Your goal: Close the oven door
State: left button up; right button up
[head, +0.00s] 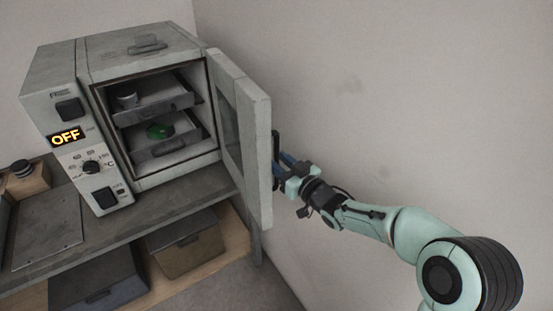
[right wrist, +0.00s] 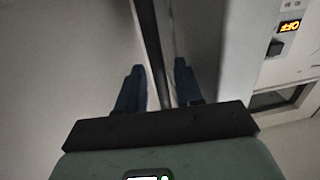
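The grey oven (head: 148,50) stands on a bench, and its door (head: 252,140) is swung wide open to the right. A black bar handle (head: 275,145) is on the door's outer side. My right gripper (head: 281,160) is at this handle. In the right wrist view, its two dark blue fingers (right wrist: 159,68) are apart, with the black handle bar (right wrist: 155,50) running between them. A gap shows beside the bar, so the fingers are not closed on it. My left gripper is not in view.
Inside the oven are two pulled-out shelves, with a metal cup (head: 126,97) and a green object (head: 160,131). The control panel (head: 88,160) reads OFF. Bins (head: 187,250) sit below the bench (head: 195,183). A plain wall (head: 400,90) stands behind and right.

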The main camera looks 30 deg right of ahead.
jog(key=shift+w+a, duration=0.15)
jog(key=shift+w, duration=0.6)
grip_shut()
